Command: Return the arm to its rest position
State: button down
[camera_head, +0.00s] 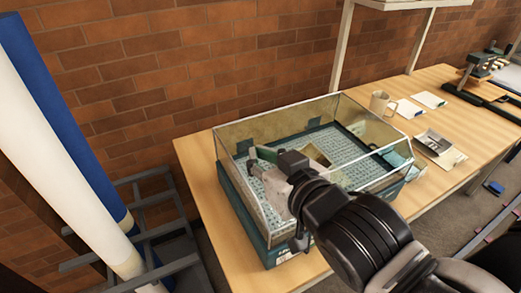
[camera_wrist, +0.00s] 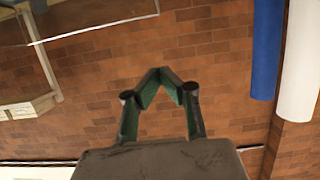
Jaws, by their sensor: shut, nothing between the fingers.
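My arm reaches from the lower right of the head view over a clear-sided case (camera_head: 345,112) with a dark teal base. My gripper (camera_head: 257,158) appears at the case's left part, pointing left. I cannot tell from this view how far above the case it is. In the wrist view my gripper (camera_wrist: 160,73) has its green-padded fingertips together, with nothing between them and brick wall behind.
The case stands on a wooden bench (camera_head: 195,160). Blue and white rolls (camera_head: 60,150) lean on a grey rack (camera_head: 150,205) at left. Brick wall (camera_head: 190,60) stands behind.

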jog(key=d+f+m+g+h, duration=0.2)
jog(key=d+f+g+h, duration=0.1)
jog(key=d, duration=0.6)
jog(key=s+d+f+m+g+h, duration=0.1)
jog(key=d+f+m+g+h, duration=0.2)
jog(key=d, duration=0.7)
jog(key=shift+s+d+f+h, duration=0.25)
jog(key=shift+f+h, duration=0.05)
jog(key=shift+f, duration=0.45)
dwell(0.8)
